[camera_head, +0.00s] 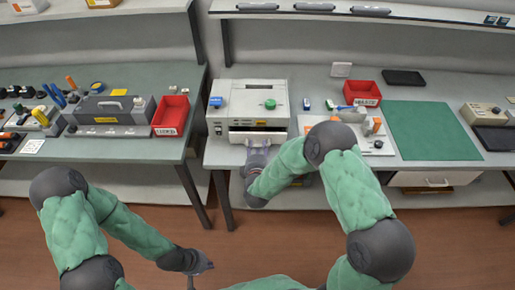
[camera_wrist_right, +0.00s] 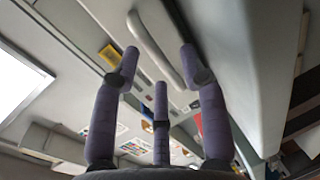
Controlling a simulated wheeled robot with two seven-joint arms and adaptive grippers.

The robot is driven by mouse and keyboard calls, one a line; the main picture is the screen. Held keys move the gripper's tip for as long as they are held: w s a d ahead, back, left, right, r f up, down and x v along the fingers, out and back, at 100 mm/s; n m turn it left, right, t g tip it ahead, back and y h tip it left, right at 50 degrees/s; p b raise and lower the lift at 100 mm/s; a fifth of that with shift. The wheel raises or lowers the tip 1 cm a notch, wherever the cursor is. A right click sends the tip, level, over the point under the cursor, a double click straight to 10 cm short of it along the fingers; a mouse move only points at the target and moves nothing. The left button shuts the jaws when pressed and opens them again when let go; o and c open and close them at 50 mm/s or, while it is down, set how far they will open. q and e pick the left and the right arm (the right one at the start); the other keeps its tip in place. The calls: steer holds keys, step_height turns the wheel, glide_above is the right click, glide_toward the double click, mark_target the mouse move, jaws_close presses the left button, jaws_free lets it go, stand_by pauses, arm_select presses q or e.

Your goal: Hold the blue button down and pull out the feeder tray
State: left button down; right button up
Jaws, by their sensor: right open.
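The light grey machine (camera_head: 240,92) stands on the right-hand bench, with a blue button (camera_head: 215,101) at the left of its top. Its feeder tray (camera_head: 236,137) shows as a pale front panel low on the machine. My right gripper (camera_head: 258,142) is at this panel and hides part of it. In the right wrist view its fingers (camera_wrist_right: 157,75) are spread open, with a curved grey handle (camera_wrist_right: 158,48) beyond and between them; contact cannot be told. My left gripper (camera_head: 203,265) hangs low, away from the benches and the button; its jaws are too small to read.
A green knob (camera_head: 270,104) sits on the machine's top. Right of it are a red bin (camera_head: 362,93), small items on a white board and a green mat (camera_head: 430,130). The left bench (camera_head: 110,153) holds tools and another red bin (camera_head: 171,115). A gap separates the benches.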

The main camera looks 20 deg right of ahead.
steer(key=shift+w+d+f, duration=0.1)
steer(key=shift+w+d, duration=0.05)
steer(key=shift+w, duration=0.35)
jaws_close()
steer(key=f+p+v, duration=0.1)
steer(key=p+v, duration=0.1)
steer(key=v, duration=0.6)
steer(key=shift+f, duration=0.4)
steer(key=shift+s, duration=0.1)
jaws_free()
steer(key=v, duration=1.2)
